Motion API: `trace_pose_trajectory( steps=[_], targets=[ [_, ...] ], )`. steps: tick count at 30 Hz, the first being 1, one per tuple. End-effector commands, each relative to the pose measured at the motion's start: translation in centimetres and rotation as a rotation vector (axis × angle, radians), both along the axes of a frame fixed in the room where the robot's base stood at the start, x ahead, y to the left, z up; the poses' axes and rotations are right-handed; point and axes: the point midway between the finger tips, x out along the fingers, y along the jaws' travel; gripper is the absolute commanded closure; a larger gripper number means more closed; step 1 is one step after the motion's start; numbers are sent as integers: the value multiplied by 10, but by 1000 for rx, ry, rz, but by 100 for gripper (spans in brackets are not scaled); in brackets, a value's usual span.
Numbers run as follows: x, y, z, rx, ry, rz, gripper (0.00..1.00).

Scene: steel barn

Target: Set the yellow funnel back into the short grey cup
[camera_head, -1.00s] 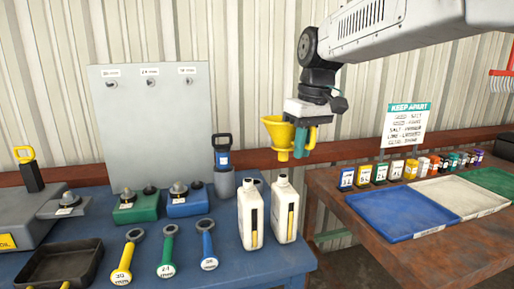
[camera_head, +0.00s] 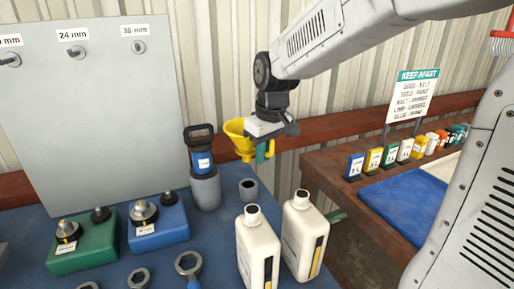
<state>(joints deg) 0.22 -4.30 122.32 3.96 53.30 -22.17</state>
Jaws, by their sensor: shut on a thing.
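The yellow funnel (camera_head: 238,140) is upright, wide mouth up, in the head view. My gripper (camera_head: 262,150), with green-teal fingers, is shut on the funnel at its right side and holds it in the air. The short grey cup (camera_head: 248,190) stands on the blue table behind the white jugs, its dark opening facing up. In the picture the funnel's spout is just above the cup, with a small gap between them. How far apart they are in depth I cannot tell. The fingers are partly hidden behind the funnel and wrist.
A taller grey cup (camera_head: 206,192) holding a black-handled tool (camera_head: 200,150) stands left of the short cup. Two white jugs (camera_head: 258,250) (camera_head: 303,235) stand in front. Green (camera_head: 85,250) and blue (camera_head: 158,228) blocks lie left. A brown table with a blue tray (camera_head: 405,205) is right.

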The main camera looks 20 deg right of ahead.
Motion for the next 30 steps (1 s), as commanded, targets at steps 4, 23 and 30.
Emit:
trace_pose_trajectory(
  steps=[4, 23, 30],
  targets=[
    [-1, 0, -11, -2, -2, 0, 100],
    [-1, 0, -57, -1, -2, -1, 100],
    [-4, -1, -56, -1, -2, -1, 100]
  ],
)
